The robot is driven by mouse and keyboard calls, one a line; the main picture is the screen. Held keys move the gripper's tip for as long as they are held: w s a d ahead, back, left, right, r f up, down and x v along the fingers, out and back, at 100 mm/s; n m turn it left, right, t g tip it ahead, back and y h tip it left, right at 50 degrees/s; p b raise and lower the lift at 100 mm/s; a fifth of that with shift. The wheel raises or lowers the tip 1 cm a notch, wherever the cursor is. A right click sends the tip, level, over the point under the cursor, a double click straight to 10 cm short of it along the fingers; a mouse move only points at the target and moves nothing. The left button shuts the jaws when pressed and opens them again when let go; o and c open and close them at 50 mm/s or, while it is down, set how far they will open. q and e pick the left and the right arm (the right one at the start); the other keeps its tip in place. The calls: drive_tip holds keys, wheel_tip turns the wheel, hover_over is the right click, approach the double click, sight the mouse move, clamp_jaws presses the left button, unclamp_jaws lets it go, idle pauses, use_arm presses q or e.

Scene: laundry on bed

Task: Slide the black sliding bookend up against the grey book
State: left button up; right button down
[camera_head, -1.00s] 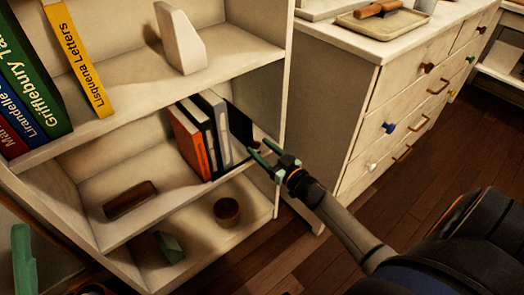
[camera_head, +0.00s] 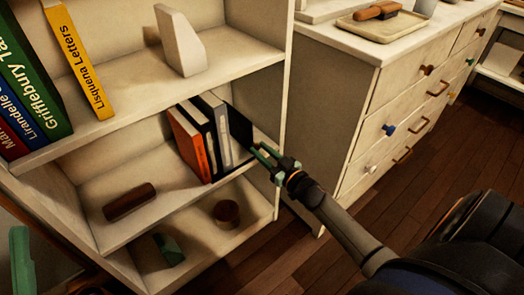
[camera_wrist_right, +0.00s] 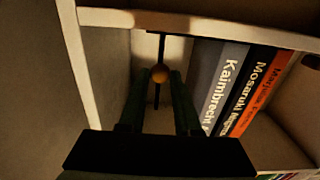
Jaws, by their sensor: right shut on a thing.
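The black sliding bookend (camera_head: 239,127) stands upright on the middle shelf, at the right end of a short row of books. The grey book (camera_head: 213,125) is the row's rightmost book. In the right wrist view the bookend (camera_wrist_right: 159,45) is a thin plate seen edge-on, with a strip of pale back panel between it and the grey book (camera_wrist_right: 226,75). My right gripper (camera_head: 260,153) is at the bookend's front edge, shut on its round orange knob (camera_wrist_right: 160,75). A green finger, apparently of my left gripper (camera_head: 21,262), shows at the left edge; its jaw is mostly hidden.
A black book (camera_head: 196,130) and an orange book (camera_head: 186,143) stand left of the grey one. A brown block (camera_head: 129,201) lies farther left on that shelf. The bookcase's right side wall (camera_head: 285,85) is close by the gripper. A dresser (camera_head: 365,100) stands to the right.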

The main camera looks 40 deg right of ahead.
idle(0.9)
drive_tip(key=a, duration=0.2)
drive_tip(key=a+p, duration=0.1)
drive_tip(key=a, duration=0.2)
drive_tip(key=a+p, duration=0.1)
drive_tip(key=a, duration=0.1)
drive_tip(key=shift+s+a+f, duration=0.1)
drive_tip(key=shift+s+a, duration=0.2)
drive_tip(key=shift+s, duration=0.05)
drive_tip(key=c, duration=0.6)
unclamp_jaws()
drive_tip(key=shift+c, duration=0.2)
